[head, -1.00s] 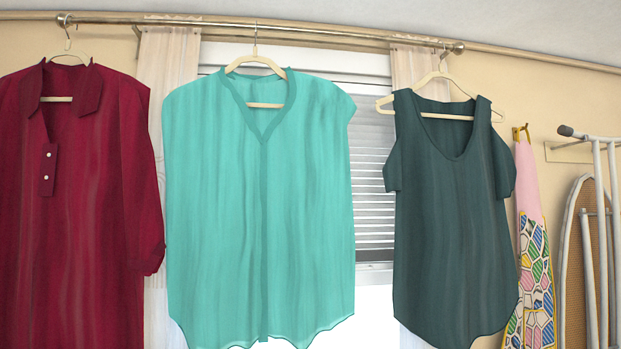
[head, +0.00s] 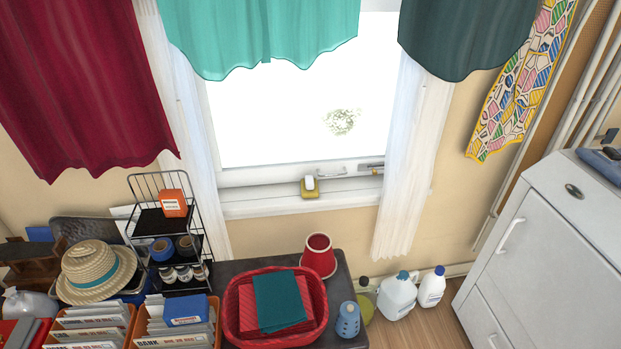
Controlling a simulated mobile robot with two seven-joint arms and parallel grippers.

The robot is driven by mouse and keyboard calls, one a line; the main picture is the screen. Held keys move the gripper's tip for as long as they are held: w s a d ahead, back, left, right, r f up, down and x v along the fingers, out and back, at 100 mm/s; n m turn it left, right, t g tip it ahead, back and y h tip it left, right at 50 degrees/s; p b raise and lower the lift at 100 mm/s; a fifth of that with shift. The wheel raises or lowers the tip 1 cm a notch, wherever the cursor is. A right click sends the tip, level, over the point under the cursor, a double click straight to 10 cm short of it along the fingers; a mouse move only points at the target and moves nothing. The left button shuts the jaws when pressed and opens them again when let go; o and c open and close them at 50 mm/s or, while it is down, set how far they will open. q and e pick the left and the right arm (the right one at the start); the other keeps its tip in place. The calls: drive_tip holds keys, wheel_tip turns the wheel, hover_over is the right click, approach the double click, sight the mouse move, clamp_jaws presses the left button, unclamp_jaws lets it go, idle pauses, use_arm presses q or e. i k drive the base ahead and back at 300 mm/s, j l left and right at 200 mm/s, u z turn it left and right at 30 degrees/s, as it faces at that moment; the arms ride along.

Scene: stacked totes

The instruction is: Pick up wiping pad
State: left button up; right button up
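No object is plainly recognisable as the wiping pad. A small yellow block with a white top (head: 309,187) sits on the window sill and looks like a sponge or pad; it is too small to be sure. A folded teal cloth (head: 281,301) lies on a red cloth (head: 254,313) in a red oval basket (head: 232,327). Neither of my grippers is in view.
The basket, a red-and-white cup-shaped object (head: 318,258) and a blue bottle (head: 347,320) stand on a dark table (head: 240,269). A wire rack (head: 160,185), straw hat (head: 95,270) and file boxes crowd the left. White jugs (head: 397,297) and a white cabinet (head: 540,250) stand right.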

sight(309, 188)
drive_tip(key=i+l+z, duration=0.15)
drive_tip(key=z, duration=0.2)
drive_tip(key=i+l+z, duration=0.1)
drive_tip(key=i+z, duration=0.25)
drive_tip(key=i+l+z, duration=0.1)
drive_tip(key=z, duration=0.25)
